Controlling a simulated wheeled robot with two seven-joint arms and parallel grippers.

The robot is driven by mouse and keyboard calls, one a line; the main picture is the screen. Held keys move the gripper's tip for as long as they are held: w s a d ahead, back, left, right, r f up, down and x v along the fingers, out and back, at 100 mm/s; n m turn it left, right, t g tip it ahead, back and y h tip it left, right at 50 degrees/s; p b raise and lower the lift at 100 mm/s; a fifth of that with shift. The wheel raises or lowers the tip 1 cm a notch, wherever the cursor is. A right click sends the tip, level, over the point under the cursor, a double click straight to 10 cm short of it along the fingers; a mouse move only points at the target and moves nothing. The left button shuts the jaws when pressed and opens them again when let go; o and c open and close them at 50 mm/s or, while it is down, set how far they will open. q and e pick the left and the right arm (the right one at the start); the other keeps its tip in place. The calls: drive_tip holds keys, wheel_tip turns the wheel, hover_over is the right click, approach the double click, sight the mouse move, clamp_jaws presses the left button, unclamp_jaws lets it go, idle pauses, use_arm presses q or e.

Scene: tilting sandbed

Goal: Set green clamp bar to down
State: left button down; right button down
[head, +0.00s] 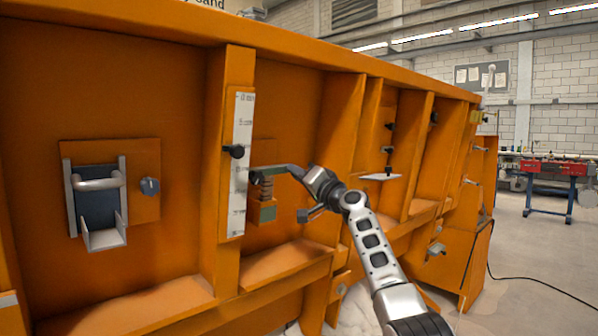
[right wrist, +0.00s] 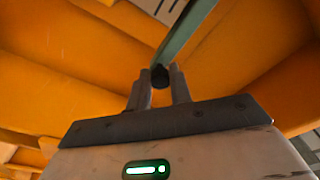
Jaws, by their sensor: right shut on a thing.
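The green clamp bar (head: 269,169) sticks out from the orange sandbed frame, above a coil spring (head: 266,187) and a green block (head: 265,213). It looks close to level in the head view, with a gap filled by the spring between bar and block. In the right wrist view the bar (right wrist: 187,32) runs from the top edge down to a dark round end knob (right wrist: 159,76). My right gripper (head: 297,173) is at the bar's outer end. Its fingers (right wrist: 159,84) are shut on that knob, one on each side. My left gripper is not in view.
A white scale strip (head: 238,165) with a black knob (head: 235,151) stands left of the clamp. A bracket with a grey handle (head: 97,184) and a dial (head: 150,186) are further left. Orange ribs flank the clamp. A small shelf plate (head: 381,177) is to the right.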

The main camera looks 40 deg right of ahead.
drive_tip(key=shift+f, duration=0.3)
drive_tip(key=c, duration=1.5)
unclamp_jaws()
drive_tip(key=shift+c, duration=0.2)
drive_tip(key=b+v, duration=0.1)
drive_tip(key=v, duration=1.5)
drive_tip(key=shift+r, duration=0.1)
